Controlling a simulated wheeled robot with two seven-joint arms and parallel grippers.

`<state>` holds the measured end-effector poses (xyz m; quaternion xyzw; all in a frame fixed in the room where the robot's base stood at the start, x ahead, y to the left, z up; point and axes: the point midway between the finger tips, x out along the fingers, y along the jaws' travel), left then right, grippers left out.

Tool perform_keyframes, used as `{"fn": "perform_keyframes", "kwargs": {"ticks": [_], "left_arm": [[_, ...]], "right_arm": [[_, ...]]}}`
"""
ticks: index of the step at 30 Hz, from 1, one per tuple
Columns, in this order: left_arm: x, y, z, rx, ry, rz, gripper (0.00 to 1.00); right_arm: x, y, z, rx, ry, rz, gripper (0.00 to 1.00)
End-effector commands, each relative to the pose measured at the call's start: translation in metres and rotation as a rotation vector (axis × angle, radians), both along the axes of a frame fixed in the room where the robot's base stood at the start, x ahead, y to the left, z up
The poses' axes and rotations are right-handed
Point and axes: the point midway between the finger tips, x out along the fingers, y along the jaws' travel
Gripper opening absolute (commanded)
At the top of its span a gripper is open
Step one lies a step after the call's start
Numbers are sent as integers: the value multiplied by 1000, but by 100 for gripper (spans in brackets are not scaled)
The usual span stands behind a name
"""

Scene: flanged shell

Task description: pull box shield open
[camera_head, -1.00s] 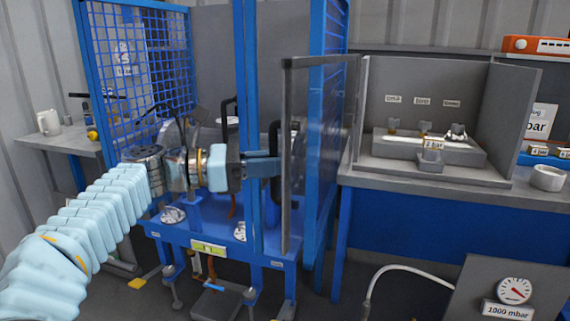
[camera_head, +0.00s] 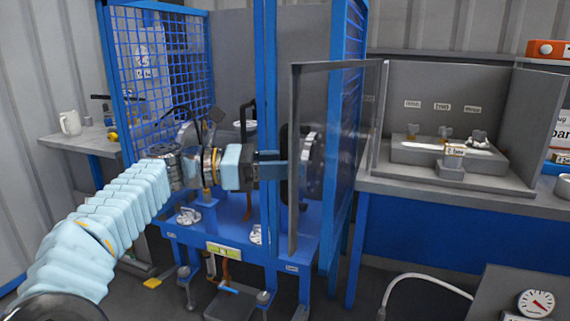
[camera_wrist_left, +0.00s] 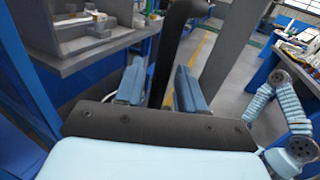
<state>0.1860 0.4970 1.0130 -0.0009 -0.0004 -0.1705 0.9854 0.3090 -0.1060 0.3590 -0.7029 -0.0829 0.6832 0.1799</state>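The box shield (camera_head: 340,120), a clear panel in a grey frame, stands swung out at an angle at the right of the blue cage's front opening. In the left wrist view, the two blue fingers of my left gripper (camera_wrist_left: 158,88) are apart, one on each side of the black handle (camera_wrist_left: 175,45). My right gripper is not seen.
The blue post (camera_head: 265,120) stands close to my left wrist. The blue mesh wall (camera_head: 155,75) is on the left, and a bench (camera_head: 440,190) with a small fixture is on the right. A gauge panel (camera_head: 510,290) and white hose (camera_head: 420,277) are low at right.

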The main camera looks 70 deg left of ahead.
Motion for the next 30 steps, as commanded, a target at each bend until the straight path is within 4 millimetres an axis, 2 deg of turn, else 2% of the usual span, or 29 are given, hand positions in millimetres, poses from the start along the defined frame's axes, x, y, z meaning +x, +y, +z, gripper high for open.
{"fn": "perform_keyframes", "kwargs": {"ticks": [4, 7, 15, 21, 25, 30], "left_arm": [[-6, 2, 0, 1, 0, 1, 39], [-19, 7, -1, 2, -1, 2, 39], [-81, 29, 0, 2, -3, 3, 39], [-116, 42, 0, 1, -3, 0, 39], [-127, 46, 0, 1, -1, 0, 39], [-130, 47, -1, 0, 0, 0, 39]], "right_arm": [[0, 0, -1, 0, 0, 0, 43], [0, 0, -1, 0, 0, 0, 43], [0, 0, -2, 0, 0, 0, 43], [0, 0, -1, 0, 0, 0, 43], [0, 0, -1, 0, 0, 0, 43], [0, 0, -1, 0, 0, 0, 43]]}}
